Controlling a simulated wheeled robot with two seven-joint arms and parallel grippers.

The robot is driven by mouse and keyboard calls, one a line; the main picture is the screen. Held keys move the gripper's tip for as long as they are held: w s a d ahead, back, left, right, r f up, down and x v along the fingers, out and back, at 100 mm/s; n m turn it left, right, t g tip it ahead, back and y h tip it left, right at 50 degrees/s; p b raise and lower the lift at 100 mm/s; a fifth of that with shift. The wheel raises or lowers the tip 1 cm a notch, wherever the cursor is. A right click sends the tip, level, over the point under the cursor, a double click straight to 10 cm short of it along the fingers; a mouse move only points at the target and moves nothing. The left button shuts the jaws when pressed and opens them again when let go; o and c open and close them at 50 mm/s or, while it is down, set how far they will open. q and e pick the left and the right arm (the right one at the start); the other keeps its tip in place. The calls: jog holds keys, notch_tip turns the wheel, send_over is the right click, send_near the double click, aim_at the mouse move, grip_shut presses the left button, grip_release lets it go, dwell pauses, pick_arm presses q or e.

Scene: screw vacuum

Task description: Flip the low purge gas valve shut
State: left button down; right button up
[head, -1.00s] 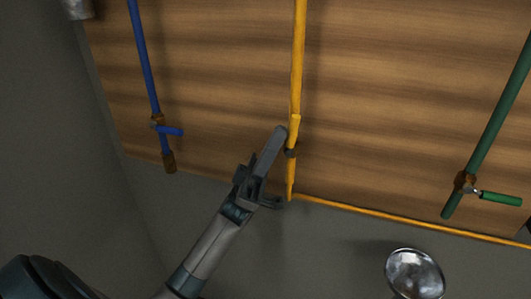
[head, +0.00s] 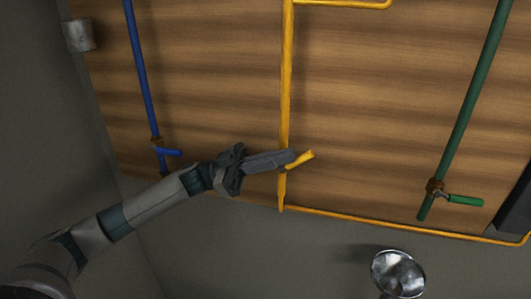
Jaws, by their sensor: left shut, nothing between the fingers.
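The yellow pipe (head: 286,80) runs down the wooden panel, with a valve low on it. Its yellow handle (head: 303,159) sticks out to the right and slightly up, across the pipe. My left gripper (head: 292,156) reaches in from the left. Its fingers are shut with nothing between them, and the tips lie over the pipe at the handle's inner end. They appear to touch the handle, but the exact contact is hidden. The valve body is mostly hidden behind the fingers. My right gripper is not in view.
A blue pipe (head: 140,70) with a blue handle (head: 168,152) stands left, close above my left forearm. A green pipe (head: 477,105) with a green handle (head: 465,200) stands right. A shiny metal bowl-like object (head: 398,272) is at lower right. Panel space right of the yellow handle is clear.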

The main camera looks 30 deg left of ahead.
pick_arm(q)
jog(key=shift+w+d+p, duration=0.15)
jog(key=shift+d+p, duration=0.35)
jog(key=shift+w+d+f, duration=0.15)
jog(key=shift+d+f, duration=0.25)
jog(key=shift+d, duration=0.15)
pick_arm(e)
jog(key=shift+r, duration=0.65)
pick_arm(q)
jog(key=shift+a, duration=0.1)
dwell(0.4)
